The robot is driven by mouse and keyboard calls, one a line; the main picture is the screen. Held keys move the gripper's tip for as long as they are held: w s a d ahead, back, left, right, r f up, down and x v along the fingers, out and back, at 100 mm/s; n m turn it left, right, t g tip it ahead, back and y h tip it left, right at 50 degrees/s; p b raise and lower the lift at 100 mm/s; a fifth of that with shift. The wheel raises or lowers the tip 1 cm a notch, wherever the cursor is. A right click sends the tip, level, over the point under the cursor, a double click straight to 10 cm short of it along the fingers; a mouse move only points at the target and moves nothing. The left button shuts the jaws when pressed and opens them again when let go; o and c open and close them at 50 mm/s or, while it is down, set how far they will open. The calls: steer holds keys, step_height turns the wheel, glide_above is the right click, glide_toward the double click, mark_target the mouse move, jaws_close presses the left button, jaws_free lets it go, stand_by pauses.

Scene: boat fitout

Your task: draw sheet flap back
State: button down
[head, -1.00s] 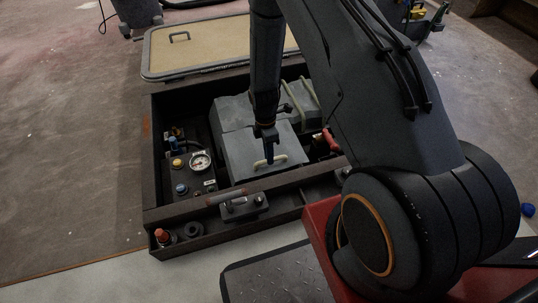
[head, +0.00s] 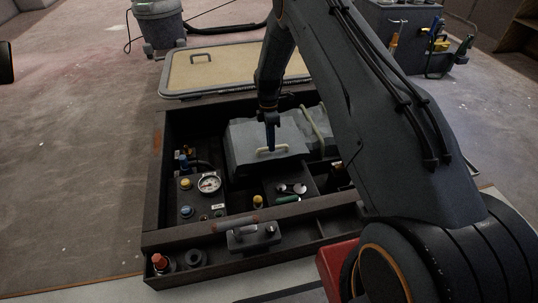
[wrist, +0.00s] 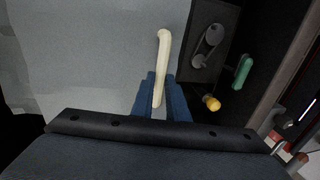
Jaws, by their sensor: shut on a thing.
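The grey sheet flap (head: 245,147) lies drawn toward the far side of the dark open box, and it fills the left of the wrist view (wrist: 75,55). A cream pull handle (head: 284,148) sits along its near edge. My gripper (head: 270,150) is shut on this handle; in the wrist view its blue fingers (wrist: 160,97) close around the lower part of the cream handle (wrist: 163,45). In front of the flap, a dark panel with round fittings (head: 290,187), a yellow knob (head: 258,201) and a green handle (head: 287,199) are uncovered.
A pressure gauge (head: 209,183) and a blue knob (head: 186,211) stand at the box's left. A latch block (head: 254,235) and red knob (head: 160,262) sit along the front edge. A tan lid (head: 230,70) lies behind the box. Open floor is at left.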

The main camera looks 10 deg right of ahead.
steer(key=shift+w, duration=0.4)
steer(key=c, duration=1.7)
jaws_free()
steer(key=shift+a, duration=0.1)
steer(key=shift+c, duration=0.2)
step_height(320, 180, up, 8)
steer(key=w+p, duration=0.1)
steer(key=p, duration=0.2)
steer(key=shift+w+f, duration=0.2)
